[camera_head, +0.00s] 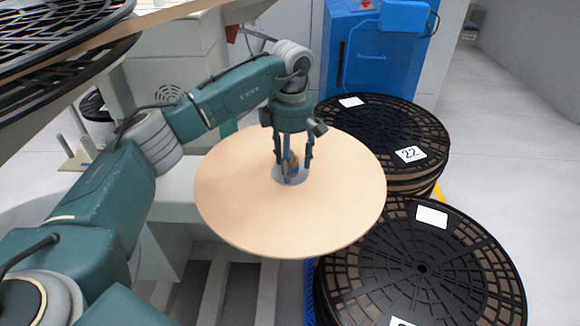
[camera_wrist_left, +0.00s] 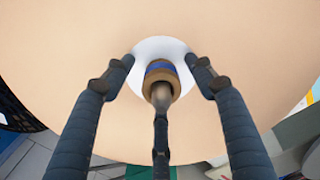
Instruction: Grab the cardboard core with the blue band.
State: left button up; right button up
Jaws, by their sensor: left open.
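The cardboard core (camera_wrist_left: 160,75) is a short brown tube with a blue band, standing around a spindle at the centre of a round tan disc (camera_head: 236,205). A pale round hub (camera_wrist_left: 141,51) surrounds its foot. In the head view the core (camera_head: 294,160) is largely hidden behind my fingers. My left gripper (camera_head: 292,172) points down over the disc's centre, open. In the left wrist view its fingers (camera_wrist_left: 160,95) are spread around the core, two on the sides and one in front, with gaps at the sides. My right gripper is in neither view.
Stacks of black slotted reels stand at the right, one labelled 22 (camera_head: 410,154) and another nearer (camera_head: 440,265). A blue machine (camera_head: 375,50) stands behind. Another black reel (camera_head: 60,35) lies at the upper left. Open floor is at the far right.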

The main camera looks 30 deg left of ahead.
pick_arm(q)
jog(key=shift+r, duration=0.1)
jog(key=c, duration=1)
